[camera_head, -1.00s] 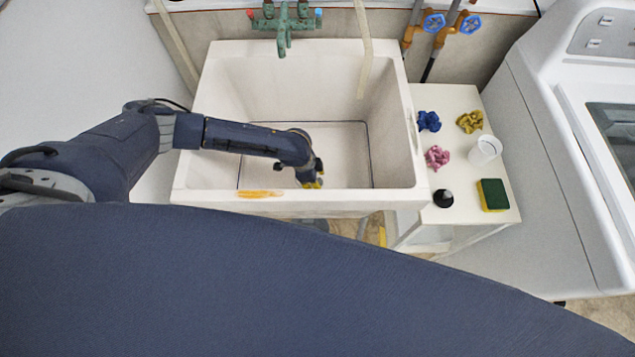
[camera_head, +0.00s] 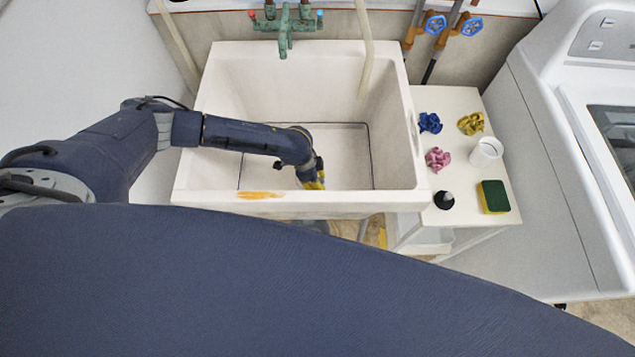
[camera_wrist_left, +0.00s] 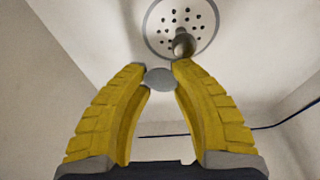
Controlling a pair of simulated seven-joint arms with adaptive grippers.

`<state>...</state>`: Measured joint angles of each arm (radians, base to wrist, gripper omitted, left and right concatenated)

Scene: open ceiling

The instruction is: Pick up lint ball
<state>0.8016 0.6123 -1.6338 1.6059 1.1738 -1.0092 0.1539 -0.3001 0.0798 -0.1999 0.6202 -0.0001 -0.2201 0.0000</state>
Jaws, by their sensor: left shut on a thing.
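My left gripper (camera_head: 322,184) is inside the white sink (camera_head: 395,180), reaching down near its front wall. In the left wrist view its two yellow fingers (camera_wrist_left: 160,75) are closed in on a small smooth grey oval (camera_wrist_left: 159,79), which appears to be the lint ball, held between the fingertips. The round drain (camera_wrist_left: 165,20) with dark holes lies beyond the fingertips. A brownish-grey knob-like thing (camera_wrist_left: 184,42) shows in front of the drain, close to the right fingertip; I cannot tell whether they touch. The lint ball cannot be made out in the head view.
A white side table (camera_head: 462,217) right of the sink holds blue (camera_head: 430,122), pink (camera_head: 438,159) and yellow (camera_head: 471,123) crumpled cloths, a white cup (camera_head: 487,152), a dark bottle (camera_head: 444,201) and a sponge (camera_head: 493,196). A blue padded surface (camera_head: 260,285) fills the foreground.

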